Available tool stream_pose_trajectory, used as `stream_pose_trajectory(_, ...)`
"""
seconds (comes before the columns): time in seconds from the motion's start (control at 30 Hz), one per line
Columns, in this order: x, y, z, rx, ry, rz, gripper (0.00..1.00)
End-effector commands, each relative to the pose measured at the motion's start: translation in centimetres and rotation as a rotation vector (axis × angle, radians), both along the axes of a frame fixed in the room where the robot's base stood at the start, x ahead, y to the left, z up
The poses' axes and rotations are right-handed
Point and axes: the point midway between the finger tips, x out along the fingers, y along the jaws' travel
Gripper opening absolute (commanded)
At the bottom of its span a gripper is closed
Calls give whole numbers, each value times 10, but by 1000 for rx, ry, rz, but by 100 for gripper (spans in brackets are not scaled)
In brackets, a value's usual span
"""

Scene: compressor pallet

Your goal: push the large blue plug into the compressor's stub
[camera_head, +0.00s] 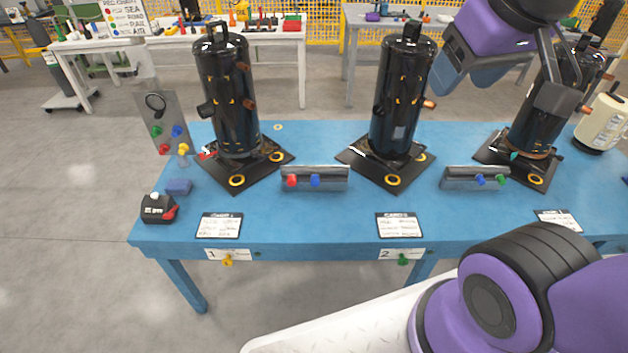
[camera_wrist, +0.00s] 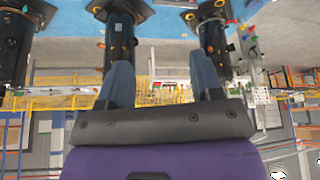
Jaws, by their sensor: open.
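Several blue plugs show in the head view. One blue plug (camera_head: 315,181) sits beside a red one at the first grey rack. A smaller-looking blue plug (camera_head: 480,180) is at the second rack, and another (camera_head: 177,131) is on the upright panel. I cannot tell for sure which is the large one. The left compressor (camera_head: 228,90) has a copper stub (camera_head: 249,103) on its right side. The middle compressor (camera_head: 396,100) has a copper stub (camera_head: 429,104) too. My gripper (camera_head: 458,82) is raised at the upper right, apart from the plugs. In the wrist view its fingers (camera_wrist: 163,85) are spread and empty.
A third compressor (camera_head: 545,105) and a cream tank (camera_head: 603,122) stand to the right on the blue table (camera_head: 300,228). Grey racks (camera_head: 335,173) stand between the black base plates. A black-and-red device (camera_head: 158,208) is at the left corner. Cards lie along the front.

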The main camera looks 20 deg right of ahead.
Motion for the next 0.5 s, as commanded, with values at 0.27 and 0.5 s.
stream_pose_trajectory(0.27, 42, -15, -29, -182, 201, 181, 60)
stream_pose_trajectory(0.5, 85, -27, -65, -389, 407, 398, 60)
